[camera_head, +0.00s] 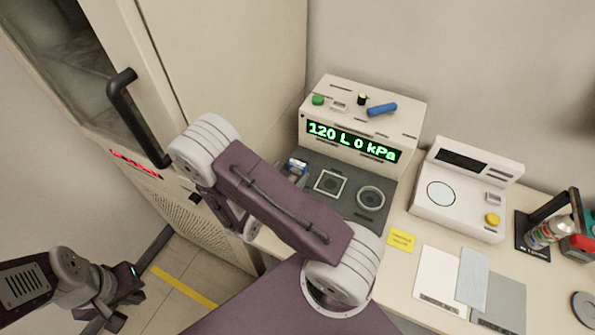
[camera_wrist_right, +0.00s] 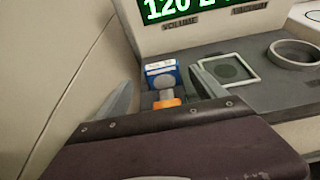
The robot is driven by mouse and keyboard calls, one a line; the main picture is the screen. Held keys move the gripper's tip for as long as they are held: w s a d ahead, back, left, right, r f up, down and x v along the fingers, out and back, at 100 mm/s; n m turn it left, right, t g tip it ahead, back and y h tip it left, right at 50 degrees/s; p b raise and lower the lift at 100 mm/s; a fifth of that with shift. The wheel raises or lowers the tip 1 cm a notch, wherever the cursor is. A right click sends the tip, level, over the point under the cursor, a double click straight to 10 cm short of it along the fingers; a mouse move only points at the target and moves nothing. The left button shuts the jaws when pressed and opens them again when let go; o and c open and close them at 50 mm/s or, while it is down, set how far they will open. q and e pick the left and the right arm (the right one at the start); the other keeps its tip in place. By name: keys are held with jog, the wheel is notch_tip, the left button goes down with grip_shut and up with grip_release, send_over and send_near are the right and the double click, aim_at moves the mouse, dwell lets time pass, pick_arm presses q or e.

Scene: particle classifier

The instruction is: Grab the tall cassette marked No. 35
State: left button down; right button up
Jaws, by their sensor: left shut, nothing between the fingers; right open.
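A small cassette (camera_wrist_right: 163,74) with a blue and white top stands at the left end of the device's dark deck. It also shows in the head view (camera_head: 297,167), partly covered by my right arm. Its number is not legible. Below its top, the wrist view shows a grey stem and an orange part (camera_wrist_right: 167,103). My right gripper (camera_wrist_right: 161,81) is open, its fingers on either side of the cassette in the picture; contact cannot be told. In the head view my arm mostly hides it. My left gripper (camera_head: 122,292) is shut and empty at the lower left, far from the cassette.
The device (camera_head: 360,120) reads "120 L 0 kPa"; its deck has a square-framed port (camera_head: 330,184) and a round port (camera_head: 371,198). A white instrument (camera_head: 464,190), yellow note (camera_head: 402,241) and sheets lie right. A tall cabinet (camera_head: 215,60) with a black handle stands left.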

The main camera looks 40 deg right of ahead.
aim_at(296, 166)
jog(key=shift+w+d+f, duration=0.1)
jog(key=shift+w+d, duration=0.05)
jog(key=shift+d, duration=0.2)
jog(key=p+x, duration=0.1)
jog(key=x, duration=0.3)
jog(key=shift+d, duration=0.2)
jog(key=shift+w+d, duration=0.15)
jog(key=shift+d, duration=0.15)
jog(key=shift+a, duration=0.15)
jog(key=c, duration=1.5)
notch_tip(296, 166, up, 10)
jog(key=shift+r+p, duration=0.1)
jog(key=shift+p, duration=0.25)
